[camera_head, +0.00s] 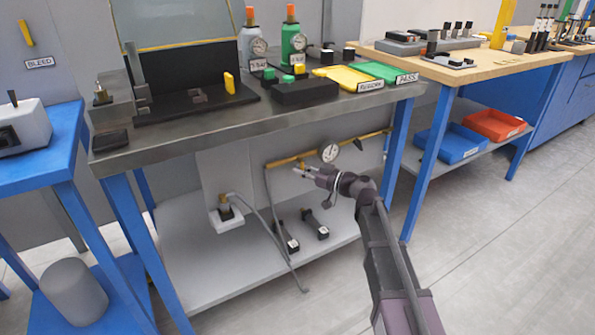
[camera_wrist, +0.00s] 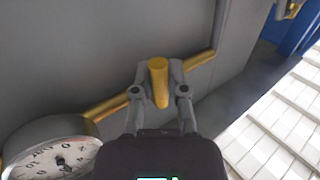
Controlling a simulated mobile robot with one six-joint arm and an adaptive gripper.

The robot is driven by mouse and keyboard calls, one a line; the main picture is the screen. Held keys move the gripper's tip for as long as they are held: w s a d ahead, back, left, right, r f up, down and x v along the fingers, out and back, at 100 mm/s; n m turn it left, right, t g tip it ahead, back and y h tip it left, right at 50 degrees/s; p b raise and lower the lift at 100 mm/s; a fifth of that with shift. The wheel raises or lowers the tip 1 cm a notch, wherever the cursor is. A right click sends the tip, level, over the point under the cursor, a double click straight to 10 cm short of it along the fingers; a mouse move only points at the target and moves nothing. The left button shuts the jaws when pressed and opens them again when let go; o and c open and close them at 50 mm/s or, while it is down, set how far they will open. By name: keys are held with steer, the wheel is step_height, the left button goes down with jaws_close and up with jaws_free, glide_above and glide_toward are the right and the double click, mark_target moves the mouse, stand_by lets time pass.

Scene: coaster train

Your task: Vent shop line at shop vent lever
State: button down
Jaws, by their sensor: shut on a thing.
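The yellow vent lever (camera_wrist: 158,82) stands out from a brass-yellow pipe (camera_wrist: 110,106) under the bench. In the wrist view the two fingers of my gripper (camera_wrist: 158,75) are on either side of the lever, shut on it. In the head view my gripper (camera_head: 306,172) reaches below the bench to the pipe (camera_head: 282,161), where the lever is small and partly covered by the fingers. A round gauge (camera_wrist: 58,152) sits on the pipe beside the lever; it also shows in the head view (camera_head: 329,152). Its needle reading is too small to tell.
The steel bench top (camera_head: 200,130) is above my arm, with a blue leg (camera_head: 396,150) to the right. A lower grey shelf (camera_head: 185,270) holds two dark pedals and a white box (camera_head: 225,218) with a hose. A yellow lever labelled BLEED (camera_head: 26,33) hangs at far left. Right floor is clear.

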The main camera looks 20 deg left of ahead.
steer(key=shift+s+d+f+m+y+b, duration=0.1)
steer(key=shift+m+y+b, duration=0.2)
steer(key=shift+m+b, duration=0.2)
steer(key=shift+s+m+y+b, duration=0.1)
steer(key=shift+m+y+b, duration=0.2)
steer(key=shift+m+b, duration=0.15)
steer(key=m+t+y+b, duration=0.1)
steer(key=m, duration=0.1)
steer(key=m+t+b, duration=0.1)
steer(key=m, duration=0.2)
steer(key=s+a+r+m+t+y+b, duration=0.1)
steer(key=m+b, duration=0.1)
steer(key=shift+a+t+y, duration=0.1)
steer(key=shift+t+y, duration=0.2)
steer(key=shift+m, duration=0.35)
steer(key=c, duration=0.7)
jaws_free()
steer(key=shift+r, duration=0.1)
steer(key=shift+o, duration=0.2)
